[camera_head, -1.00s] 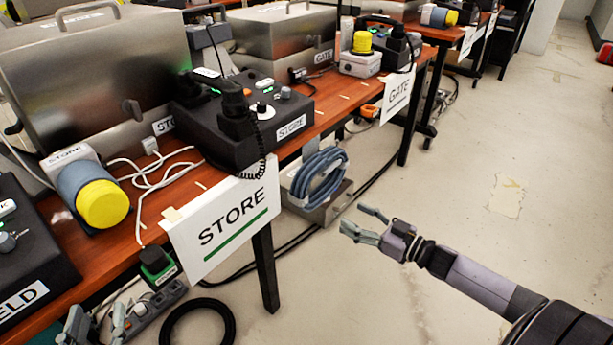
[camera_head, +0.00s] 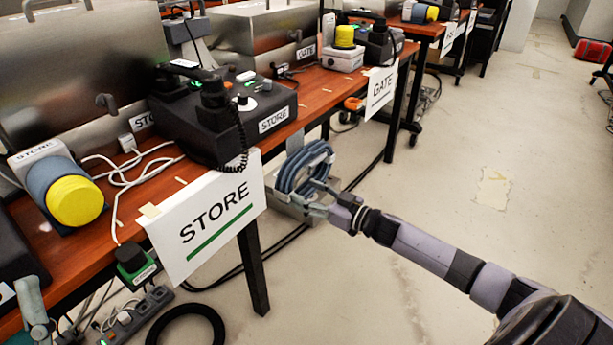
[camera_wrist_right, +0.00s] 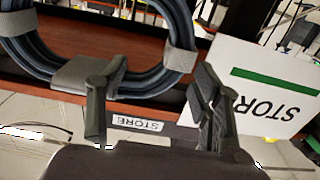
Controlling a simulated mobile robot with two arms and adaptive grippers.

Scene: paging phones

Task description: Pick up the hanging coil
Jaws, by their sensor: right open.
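The hanging coil (camera_head: 303,167) is a blue-grey looped cable at the table's edge, right of the STORE sign, above a grey metal tray. My right gripper (camera_head: 313,199) is open at the coil's lower right side in the head view. In the right wrist view the coil (camera_wrist_right: 118,84) fills the upper left, with grey straps around it. There the right gripper's fingers (camera_wrist_right: 150,100) stand apart, with the coil's lower right part in front of and between them. I cannot tell whether they touch it. My left gripper (camera_head: 35,310) shows only partly at the lower left edge.
The white STORE sign (camera_head: 208,220) hangs off the table front close to the right gripper; it also shows in the wrist view (camera_wrist_right: 262,75). A black table leg (camera_head: 254,270) stands below. A black phone unit (camera_head: 225,120) sits on the wooden table.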

